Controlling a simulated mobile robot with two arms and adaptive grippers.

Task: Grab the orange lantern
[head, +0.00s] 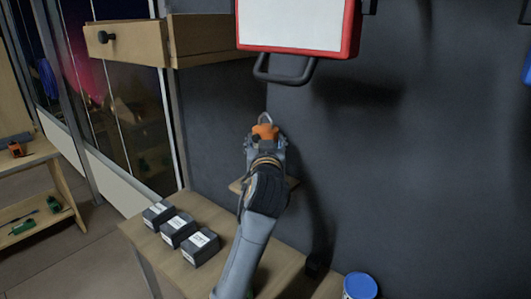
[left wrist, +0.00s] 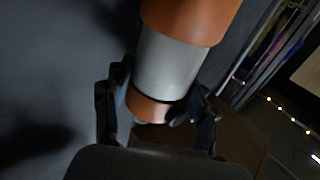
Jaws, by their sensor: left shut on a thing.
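The orange lantern (head: 265,131) is in the middle of the head view, in front of the dark wall, with a thin wire handle on top. My left gripper (head: 265,146) is around it and hides most of its lower part. In the left wrist view the lantern (left wrist: 168,65) shows an orange top, a pale grey middle and an orange lower band. The fingers of my left gripper (left wrist: 158,108) are shut on it near that lower band. My right gripper is not in view.
A small wooden shelf (head: 290,183) is just below the gripper. Several dark boxes (head: 179,229) and a blue-lidded can (head: 360,286) stand on the wooden bench (head: 150,250). A red-framed white case (head: 296,25) hangs above, beside a wooden drawer (head: 130,43).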

